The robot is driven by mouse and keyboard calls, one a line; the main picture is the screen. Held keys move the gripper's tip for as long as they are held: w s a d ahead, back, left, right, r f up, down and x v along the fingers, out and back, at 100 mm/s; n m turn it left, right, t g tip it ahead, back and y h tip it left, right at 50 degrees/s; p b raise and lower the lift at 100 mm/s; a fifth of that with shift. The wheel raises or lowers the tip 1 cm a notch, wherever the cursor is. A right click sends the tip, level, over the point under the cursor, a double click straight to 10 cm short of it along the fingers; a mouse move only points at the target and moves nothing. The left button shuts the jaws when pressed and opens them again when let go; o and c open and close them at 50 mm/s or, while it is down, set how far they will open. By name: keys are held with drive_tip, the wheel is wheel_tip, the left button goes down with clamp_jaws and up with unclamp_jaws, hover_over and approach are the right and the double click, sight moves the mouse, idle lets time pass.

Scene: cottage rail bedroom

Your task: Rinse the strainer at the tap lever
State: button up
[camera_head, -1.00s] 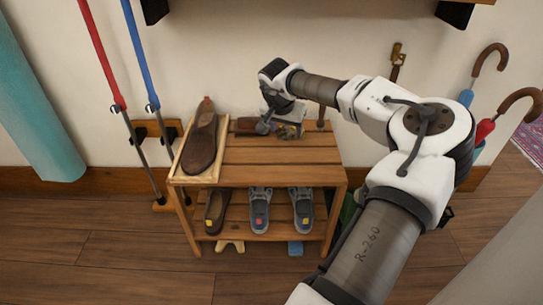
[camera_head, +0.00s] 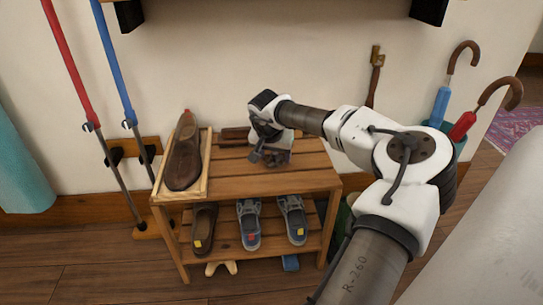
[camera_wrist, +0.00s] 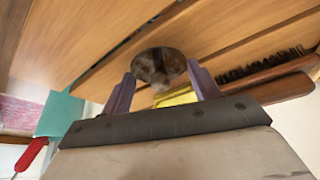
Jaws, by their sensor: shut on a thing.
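No strainer and no tap lever show in either view. My gripper (camera_head: 272,156) is over the top of a wooden shoe rack (camera_head: 300,182), seen from above in the head view. In the wrist view, my gripper (camera_wrist: 160,88) has its two purple fingers on either side of a small round thing (camera_wrist: 158,64) with a dark brown mottled top. Yellow shows on its near side. My gripper is shut on it. In the head view my wrist hides most of it. I cannot tell whether it touches the slats.
A brush (camera_wrist: 265,72) lies close to the right finger. A brown shoe (camera_head: 184,158) sits in a tray (camera_head: 161,190) at the rack's left end. Several shoes (camera_head: 249,222) stand on the lower shelf. Poles (camera_head: 118,70) lean at left; umbrellas (camera_head: 464,124) stand at right.

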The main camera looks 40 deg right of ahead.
drive_tip(key=shift+f, duration=0.1)
drive_tip(key=o, duration=0.9)
drive_tip(key=shift+o, duration=0.2)
drive_tip(key=p+v, duration=0.9)
drive_tip(key=v, duration=0.3)
drive_tip(key=shift+d, duration=0.1)
